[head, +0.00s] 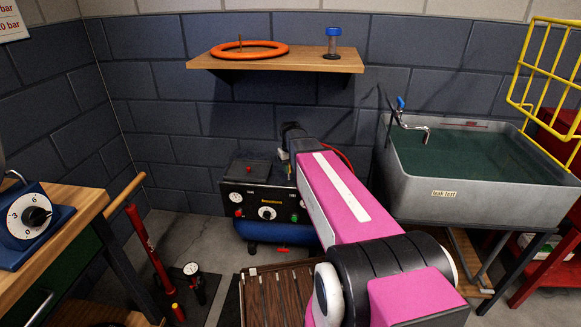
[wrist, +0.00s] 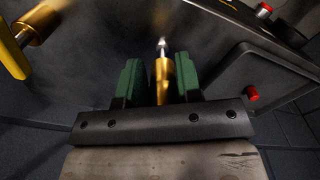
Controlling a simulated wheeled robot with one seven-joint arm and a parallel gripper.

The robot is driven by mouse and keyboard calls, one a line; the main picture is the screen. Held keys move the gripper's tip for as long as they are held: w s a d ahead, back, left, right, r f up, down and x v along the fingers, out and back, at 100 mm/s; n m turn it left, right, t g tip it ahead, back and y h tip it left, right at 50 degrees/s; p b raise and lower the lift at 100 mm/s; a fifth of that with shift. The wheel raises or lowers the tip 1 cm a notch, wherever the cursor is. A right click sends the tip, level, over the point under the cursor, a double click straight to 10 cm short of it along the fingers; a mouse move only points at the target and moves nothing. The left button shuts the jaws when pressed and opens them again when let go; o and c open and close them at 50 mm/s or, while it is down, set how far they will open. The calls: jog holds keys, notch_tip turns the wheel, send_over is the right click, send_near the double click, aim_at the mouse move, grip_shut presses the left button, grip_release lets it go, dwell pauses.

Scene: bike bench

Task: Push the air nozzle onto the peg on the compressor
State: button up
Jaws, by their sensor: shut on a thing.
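The compressor (head: 266,195) stands on the floor against the back wall, with a dark panel and a blue tank below. In the wrist view its dark top (wrist: 95,50) fills much of the picture. My gripper (wrist: 160,75) has green fingers and is shut on the air nozzle (wrist: 161,90), a brass piece between them. A bright metal tip shows just beyond the nozzle; I cannot tell if it is the nozzle's own or the peg. No peg shows clearly. In the head view my arm hides the fingers and nozzle over the compressor.
A red knob (wrist: 252,93) is at the right in the wrist view, and a brass fitting (wrist: 38,22) at the left. A wooden shelf (head: 310,63) hangs above the compressor. A grey sink (head: 450,200) is right, a workbench (head: 75,210) left.

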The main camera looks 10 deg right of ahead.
jog(key=shift+f, duration=1.3)
jog(key=o, duration=1.1)
jog(key=shift+r, duration=0.1)
notch_tip(320, 180, up, 11)
jog(key=s+f, duration=0.4)
jog(key=s, duration=0.2)
jog(key=s+f+m, duration=0.1)
jog(key=s+f, duration=0.3)
jog(key=s, duration=0.2)
jog(key=s+f+m, duration=0.1)
jog(key=s+f, duration=0.4)
jog(key=s, duration=0.2)
jog(key=shift+s+f, duration=0.1)
